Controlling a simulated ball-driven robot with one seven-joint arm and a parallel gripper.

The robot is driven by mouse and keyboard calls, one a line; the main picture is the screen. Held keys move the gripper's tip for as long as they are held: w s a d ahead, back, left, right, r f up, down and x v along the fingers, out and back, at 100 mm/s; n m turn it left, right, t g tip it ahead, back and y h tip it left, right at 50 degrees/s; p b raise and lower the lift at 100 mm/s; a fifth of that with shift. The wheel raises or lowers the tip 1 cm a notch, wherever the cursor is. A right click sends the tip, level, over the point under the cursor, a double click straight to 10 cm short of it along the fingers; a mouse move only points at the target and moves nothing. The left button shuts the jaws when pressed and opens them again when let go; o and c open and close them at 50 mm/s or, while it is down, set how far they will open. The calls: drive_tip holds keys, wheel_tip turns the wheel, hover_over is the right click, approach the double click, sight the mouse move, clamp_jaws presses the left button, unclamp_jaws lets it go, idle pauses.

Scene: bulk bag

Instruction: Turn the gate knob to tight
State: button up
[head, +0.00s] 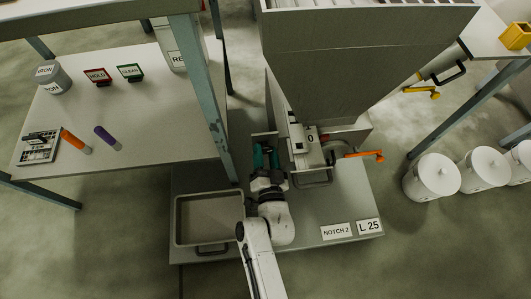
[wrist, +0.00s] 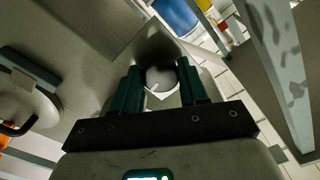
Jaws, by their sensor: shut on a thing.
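My gripper (head: 265,152) has green fingers and reaches to the left side of the grey machine under the big hopper. In the wrist view my gripper (wrist: 160,74) has one finger on each side of a round grey gate knob (wrist: 163,79) and is shut on it. A thin white pointer line shows on the knob's face. Any scale or "tight" mark around the knob is hidden or too small to read. In the head view the fingers and machine hide the knob.
The grey hopper (head: 365,60) stands above my gripper. An orange-handled lever (head: 364,155) sticks out at the machine's right. A table leg (head: 207,90) stands close at the left.

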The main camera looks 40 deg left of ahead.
drive_tip(key=shift+m, duration=0.3)
drive_tip(key=m+b, duration=0.1)
drive_tip(key=m, duration=0.2)
drive_tip(key=shift+f, duration=0.1)
drive_tip(key=m+b, duration=0.1)
drive_tip(key=m, duration=0.4)
drive_tip(key=shift+b, duration=0.3)
drive_tip(key=m, duration=0.5)
drive_tip(key=shift+b, duration=0.4)
drive_tip(key=m, duration=0.4)
drive_tip(key=shift+m, duration=0.3)
drive_tip(key=o, duration=1.1)
drive_tip(key=shift+r, duration=0.2)
drive_tip(key=shift+c, duration=0.2)
